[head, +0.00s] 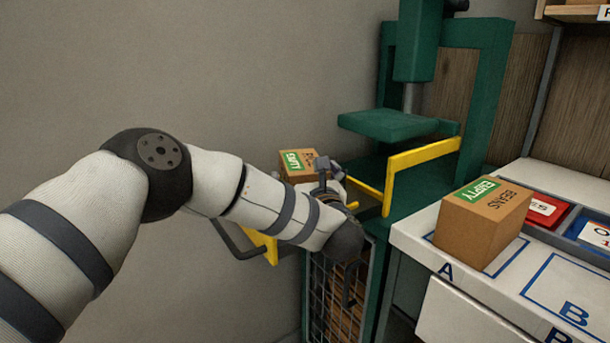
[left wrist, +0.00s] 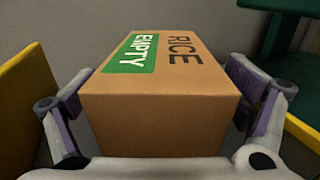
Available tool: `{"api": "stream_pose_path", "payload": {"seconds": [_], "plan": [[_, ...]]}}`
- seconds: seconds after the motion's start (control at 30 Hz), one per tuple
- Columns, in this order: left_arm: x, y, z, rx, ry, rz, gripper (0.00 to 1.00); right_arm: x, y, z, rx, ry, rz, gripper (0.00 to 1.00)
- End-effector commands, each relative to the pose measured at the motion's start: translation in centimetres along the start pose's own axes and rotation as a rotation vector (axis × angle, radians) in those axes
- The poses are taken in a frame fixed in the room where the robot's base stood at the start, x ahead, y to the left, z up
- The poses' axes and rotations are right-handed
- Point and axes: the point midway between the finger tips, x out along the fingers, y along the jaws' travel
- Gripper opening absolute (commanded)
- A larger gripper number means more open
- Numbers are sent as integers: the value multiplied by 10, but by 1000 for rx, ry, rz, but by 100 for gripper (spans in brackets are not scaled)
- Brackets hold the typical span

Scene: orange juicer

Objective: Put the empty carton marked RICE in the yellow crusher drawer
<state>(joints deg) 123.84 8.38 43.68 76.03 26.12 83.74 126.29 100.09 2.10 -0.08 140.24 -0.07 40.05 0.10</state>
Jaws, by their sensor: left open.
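The brown RICE carton (left wrist: 160,115), with a green EMPTY label, fills the middle of the left wrist view. In the head view the carton (head: 297,175) is partly hidden behind my left gripper (head: 326,172). The jaws are open, one finger on each side of the carton's near end. I cannot tell whether they touch it. The yellow crusher drawer (head: 422,155) is pulled out of the green press, and its yellow walls (left wrist: 28,95) show on both sides of the carton. The carton appears to be between them; its underside is hidden. My right gripper is not in view.
The green press plate (head: 385,124) is raised beside the drawer. A BEANS carton (head: 482,222) with an EMPTY label stands on the white counter (head: 415,232) at right. A wire-fronted bin (head: 338,295) is below the drawer. Red and blue trays (head: 545,210) sit farther right.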

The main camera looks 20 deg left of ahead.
Motion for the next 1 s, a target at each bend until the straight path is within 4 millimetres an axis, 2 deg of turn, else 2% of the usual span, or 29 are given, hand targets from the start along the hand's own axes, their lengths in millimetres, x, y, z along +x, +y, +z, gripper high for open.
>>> {"api": "stream_pose_path", "payload": {"seconds": [0.17, 0.23, 0.5, 0.63, 0.8, 1.0], "plan": [[-1, 0, 7, -1, -3, 0, 95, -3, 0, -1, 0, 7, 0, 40], [-12, -1, 6, 0, 0, -3, 95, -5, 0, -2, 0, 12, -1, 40], [-81, -1, 7, 0, -1, -4, 95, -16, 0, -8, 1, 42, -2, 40], [-105, -1, 5, -1, 1, -2, 95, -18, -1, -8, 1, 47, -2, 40], [-118, 0, 4, 0, 1, 0, 95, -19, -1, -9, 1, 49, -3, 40], [-120, 0, 4, 0, 1, 0, 95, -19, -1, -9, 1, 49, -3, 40]]}}
